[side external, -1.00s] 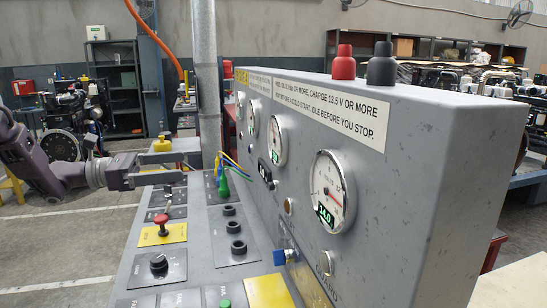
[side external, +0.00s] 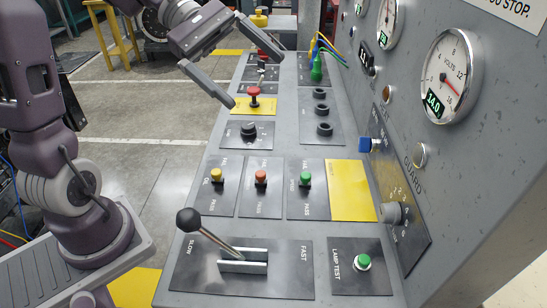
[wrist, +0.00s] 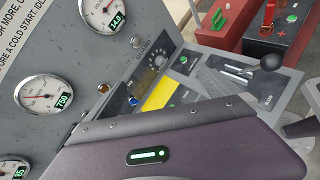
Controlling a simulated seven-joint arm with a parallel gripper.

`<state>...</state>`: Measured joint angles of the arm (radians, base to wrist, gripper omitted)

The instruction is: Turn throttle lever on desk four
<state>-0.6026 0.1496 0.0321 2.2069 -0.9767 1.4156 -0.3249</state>
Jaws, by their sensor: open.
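The throttle lever (side external: 187,220) has a black ball knob on a metal rod, rising from a slotted block on a dark plate (side external: 285,280) marked SLOW at left and FAST at right. The rod leans toward SLOW. The lever's knob (wrist: 272,62) also shows at the upper right of the wrist view. My gripper (side external: 257,74) is open and empty, its two fingers spread above the far part of the desk (side external: 215,180), near the red mushroom button. It is well apart from the lever.
A red mushroom button (side external: 254,92) stands under my gripper. A black rotary knob (side external: 249,129), coloured toggles (side external: 261,176) and a green lamp-test button (side external: 363,262) lie between or beside. The upright gauge panel (side external: 480,150) walls off the right side. Floor is open at left.

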